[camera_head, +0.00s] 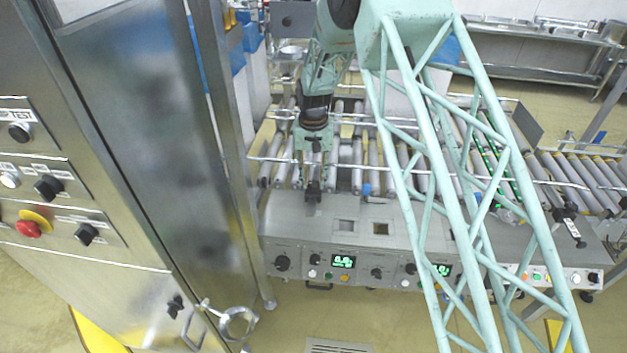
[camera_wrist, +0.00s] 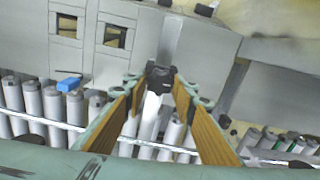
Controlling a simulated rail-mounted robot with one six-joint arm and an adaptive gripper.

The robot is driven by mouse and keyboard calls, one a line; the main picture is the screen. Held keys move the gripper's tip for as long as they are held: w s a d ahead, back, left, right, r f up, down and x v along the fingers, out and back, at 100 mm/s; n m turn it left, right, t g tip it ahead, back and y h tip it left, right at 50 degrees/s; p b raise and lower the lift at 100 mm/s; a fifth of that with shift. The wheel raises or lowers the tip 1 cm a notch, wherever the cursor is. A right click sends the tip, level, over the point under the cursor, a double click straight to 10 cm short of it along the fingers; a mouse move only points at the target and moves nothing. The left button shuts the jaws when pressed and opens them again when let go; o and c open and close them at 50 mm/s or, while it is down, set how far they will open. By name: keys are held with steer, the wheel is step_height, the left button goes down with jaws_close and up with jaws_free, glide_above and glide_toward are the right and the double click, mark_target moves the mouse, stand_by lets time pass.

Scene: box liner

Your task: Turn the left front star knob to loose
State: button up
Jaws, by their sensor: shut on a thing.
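The left front star knob (camera_head: 313,190) is black and sits at the front guide rail, just behind the grey control box. In the wrist view the knob (camera_wrist: 160,76) shows dark between my fingertips, at the end of a grey bracket. My gripper (camera_head: 313,178) reaches down to it from behind, and its fingers (camera_wrist: 161,90) close around the knob from both sides. The fingertips cover part of the knob, so its exact turn angle cannot be told.
The roller conveyor (camera_head: 375,155) runs behind the control box (camera_head: 340,225), with thin guide rails across it. Another black knob (camera_head: 571,211) stands on a bracket at the right. A steel cabinet (camera_head: 130,120) fills the left. A blue block (camera_wrist: 69,84) lies near the rollers.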

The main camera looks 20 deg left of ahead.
steer(key=n, duration=0.3)
steer(key=shift+n, duration=0.4)
steer(key=n, duration=0.7)
steer(key=shift+n+p, duration=0.3)
steer(key=shift+n, duration=1.8)
steer(key=o, duration=0.9)
steer(key=shift+c, duration=0.2)
steer(key=shift+r, duration=0.1)
